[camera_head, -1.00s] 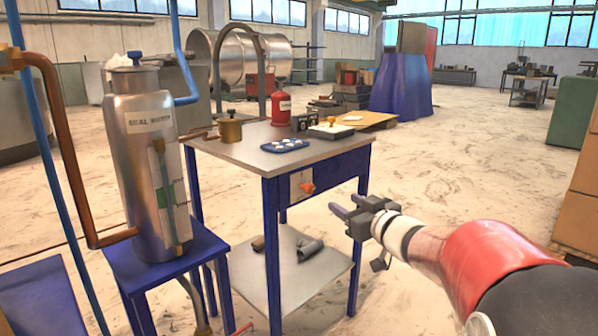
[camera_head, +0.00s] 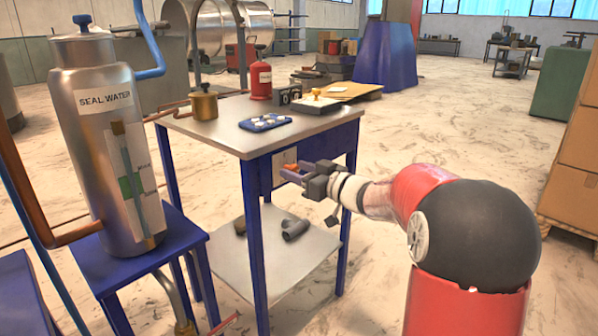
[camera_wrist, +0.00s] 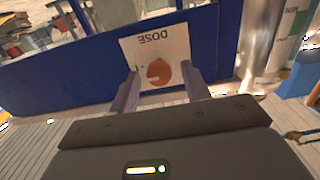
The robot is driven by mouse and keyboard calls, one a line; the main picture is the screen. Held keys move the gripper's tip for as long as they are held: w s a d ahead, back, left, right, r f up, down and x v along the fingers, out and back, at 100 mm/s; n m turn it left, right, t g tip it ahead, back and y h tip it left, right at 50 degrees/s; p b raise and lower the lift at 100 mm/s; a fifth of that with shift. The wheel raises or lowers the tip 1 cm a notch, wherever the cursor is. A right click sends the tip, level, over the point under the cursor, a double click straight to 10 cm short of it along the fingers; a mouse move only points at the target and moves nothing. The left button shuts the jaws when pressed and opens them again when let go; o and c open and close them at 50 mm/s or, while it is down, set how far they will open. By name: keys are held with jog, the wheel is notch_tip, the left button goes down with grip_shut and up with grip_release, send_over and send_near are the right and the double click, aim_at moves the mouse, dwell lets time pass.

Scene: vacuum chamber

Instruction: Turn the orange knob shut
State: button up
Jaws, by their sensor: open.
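The orange knob (camera_wrist: 158,72) sits on a pale plate (camera_wrist: 170,42) marked "DOSE", on the blue apron of the table. In the wrist view the plate reads upside down. My gripper (camera_wrist: 158,92) is open, its two fingers reaching toward the plate with the knob between them in the picture. I cannot tell whether either finger touches it. In the head view my gripper (camera_head: 293,172) is at the table's front, and its fingers partly cover the knob (camera_head: 290,167). The knob's pointer direction is not clear.
The table (camera_head: 225,130) holds a blue tray (camera_head: 264,123), a brass pot (camera_head: 204,105) and a red bottle (camera_head: 261,78). A "SEAL WATER" tank (camera_head: 105,110) with pipes stands at left. Cardboard boxes (camera_head: 575,150) stand at right. The floor between is open.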

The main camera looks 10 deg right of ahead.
jog(key=c, duration=1)
jog(key=shift+o, duration=0.2)
jog(key=shift+n, duration=0.4)
jog(key=n+b, duration=0.4)
jog(key=n, duration=0.1)
jog(key=n+b, duration=0.4)
jog(key=n, duration=0.2)
jog(key=n+b, duration=0.3)
jog(key=n, duration=0.3)
jog(key=shift+s+a+f+b, duration=0.1)
jog(key=shift+f+b, duration=0.15)
jog(key=shift+b, duration=0.15)
